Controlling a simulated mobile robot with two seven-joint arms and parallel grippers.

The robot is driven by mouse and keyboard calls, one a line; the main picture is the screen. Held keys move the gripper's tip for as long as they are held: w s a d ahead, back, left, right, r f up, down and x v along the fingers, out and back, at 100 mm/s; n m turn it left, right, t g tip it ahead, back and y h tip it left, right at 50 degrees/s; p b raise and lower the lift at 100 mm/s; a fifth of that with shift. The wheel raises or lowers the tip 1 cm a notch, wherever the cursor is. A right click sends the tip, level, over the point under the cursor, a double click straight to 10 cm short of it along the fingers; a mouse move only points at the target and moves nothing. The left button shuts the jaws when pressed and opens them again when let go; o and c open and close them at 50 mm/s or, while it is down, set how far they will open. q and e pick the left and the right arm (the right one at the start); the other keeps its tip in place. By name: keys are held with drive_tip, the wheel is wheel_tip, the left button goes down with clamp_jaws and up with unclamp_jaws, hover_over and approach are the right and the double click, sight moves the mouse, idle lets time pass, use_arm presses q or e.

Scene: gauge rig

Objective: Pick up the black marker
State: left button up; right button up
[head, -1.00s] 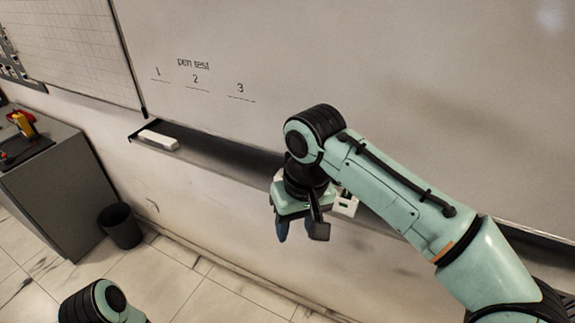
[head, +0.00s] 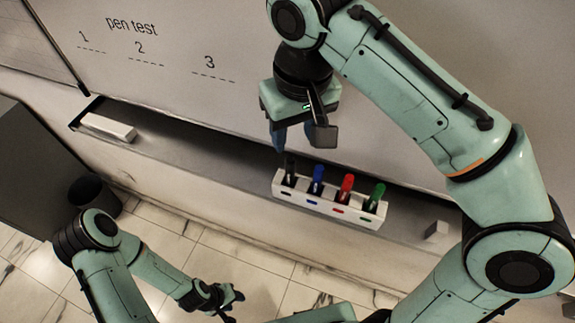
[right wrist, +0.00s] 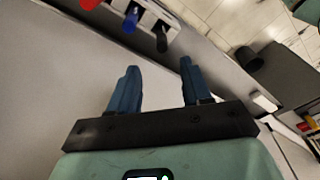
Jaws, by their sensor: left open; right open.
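The black marker (head: 290,172) stands in the leftmost slot of a white marker holder (head: 325,206) on the whiteboard tray. It also shows in the right wrist view (right wrist: 162,38), beyond the fingertips. My right gripper (head: 292,150) is above and close to the black marker, its fingers pointing down. In the right wrist view its two blue fingers (right wrist: 160,68) are apart with nothing between them. My left gripper (head: 236,298) is low at the lower left, away from the holder, and empty.
Blue (head: 317,180), red (head: 346,187) and green (head: 376,193) markers stand in the same holder. A white eraser (head: 108,127) lies at the tray's left end, and a small light block (head: 437,231) at right. A dark bin (head: 95,196) stands on the floor.

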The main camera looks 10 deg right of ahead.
sight(291, 159)
wheel_tip(291, 159, down, 5)
drive_tip(key=shift+s+r+b, duration=0.1)
drive_tip(key=shift+s+b, duration=0.05)
drive_tip(key=shift+b, duration=0.5)
drive_tip(key=shift+w+f, duration=0.25)
drive_tip(key=shift+f, duration=0.2)
drive_tip(key=f, duration=0.1)
drive_tip(key=f+b, duration=0.1)
drive_tip(key=f, duration=0.2)
drive_tip(key=shift+w+a+f, duration=0.25)
drive_tip(key=shift+f, duration=0.15)
use_arm(q)
drive_tip(key=s+f, duration=0.4)
drive_tip(key=shift+s+f+g, duration=0.15)
drive_tip(key=shift+g, duration=0.15)
use_arm(e)
drive_tip(key=shift+w, duration=0.1)
drive_tip(key=shift+c, duration=0.8)
clamp_jaws()
